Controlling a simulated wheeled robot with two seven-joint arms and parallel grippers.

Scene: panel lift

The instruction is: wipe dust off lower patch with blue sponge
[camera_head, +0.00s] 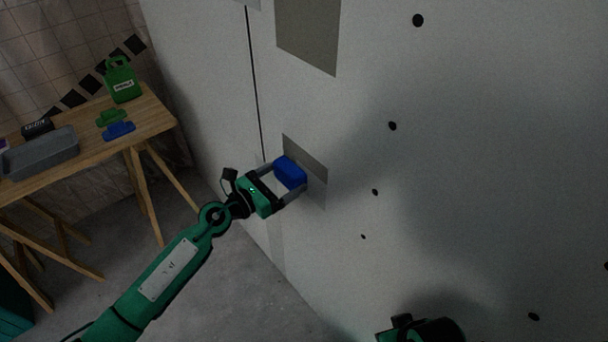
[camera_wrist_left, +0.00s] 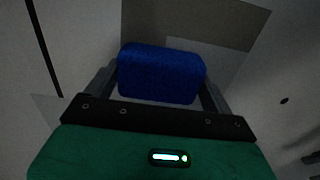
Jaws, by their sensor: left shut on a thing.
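My left gripper (camera_head: 292,182) is shut on the blue sponge (camera_head: 290,172), which sits between its fingers at the wall. The lower patch (camera_head: 317,163) is a grey-brown area on the pale wall, partly hidden behind the sponge and gripper. In the left wrist view the sponge (camera_wrist_left: 160,73) lies across the lower part of the patch (camera_wrist_left: 145,20). There a paler rectangle shows beside the sponge, within the darker area. Whether the sponge touches the wall is hard to tell. Part of my right arm shows at the bottom of the head view; its fingers are not visible.
A larger grey-brown upper patch (camera_head: 308,35) is higher on the wall (camera_head: 480,150), which has several dark round spots. At left, a wooden table (camera_head: 95,143) holds a grey tray (camera_head: 40,153), a green container (camera_head: 122,80), and green and blue pieces. Floor is clear between table and wall.

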